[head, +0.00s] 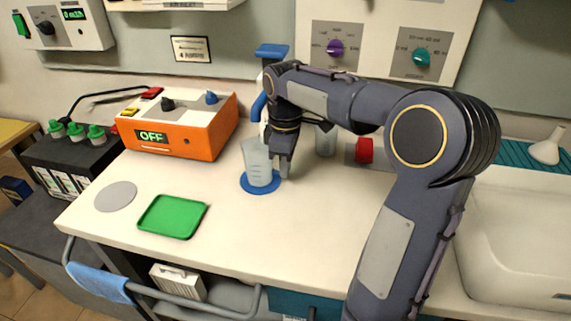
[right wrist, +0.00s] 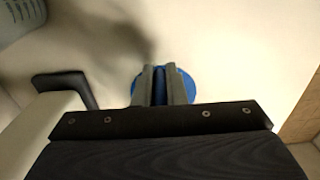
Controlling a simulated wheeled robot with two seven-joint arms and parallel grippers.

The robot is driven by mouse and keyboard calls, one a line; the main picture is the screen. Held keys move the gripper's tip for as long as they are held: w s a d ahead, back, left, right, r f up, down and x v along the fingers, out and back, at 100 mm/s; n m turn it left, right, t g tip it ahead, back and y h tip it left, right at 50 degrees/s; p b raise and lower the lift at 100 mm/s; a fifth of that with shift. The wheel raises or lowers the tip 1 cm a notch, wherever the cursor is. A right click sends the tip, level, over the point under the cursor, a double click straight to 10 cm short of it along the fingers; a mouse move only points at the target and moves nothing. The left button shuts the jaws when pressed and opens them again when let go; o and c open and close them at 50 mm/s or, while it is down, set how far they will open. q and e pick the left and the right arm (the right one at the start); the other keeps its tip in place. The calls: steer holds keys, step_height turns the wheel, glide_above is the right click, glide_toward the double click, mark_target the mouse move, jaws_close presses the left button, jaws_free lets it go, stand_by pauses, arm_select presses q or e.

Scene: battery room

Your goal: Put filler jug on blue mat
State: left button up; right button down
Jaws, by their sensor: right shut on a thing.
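The filler jug (head: 257,163), translucent pale blue with graduation marks, is over the round blue mat (head: 245,187). It looks slightly tilted, and its base appears to be at the mat; I cannot tell whether it touches. My right gripper (head: 283,168) is at the jug's right side, pointing down and shut on it; the grip itself is largely hidden. In the right wrist view, the gripper's fingers (right wrist: 162,87) are close together above the blue mat (right wrist: 188,84). My left gripper is not in view.
A green tray (head: 172,216) and a grey disc (head: 116,196) lie left of the mat. An orange device (head: 180,138) reading OFF stands behind them. A clear beaker (head: 325,141) and a red block (head: 364,150) are at the back right. The front bench (head: 262,235) is clear.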

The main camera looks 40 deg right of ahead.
steer(key=shift+f, duration=0.1)
steer(key=c, duration=1.9)
jaws_free()
steer(key=shift+f, duration=0.1)
steer(key=shift+c, duration=0.2)
steer(key=o, duration=0.5)
steer(key=shift+c, duration=0.2)
step_height(320, 180, up, 8)
steer(key=shift+p, duration=0.85)
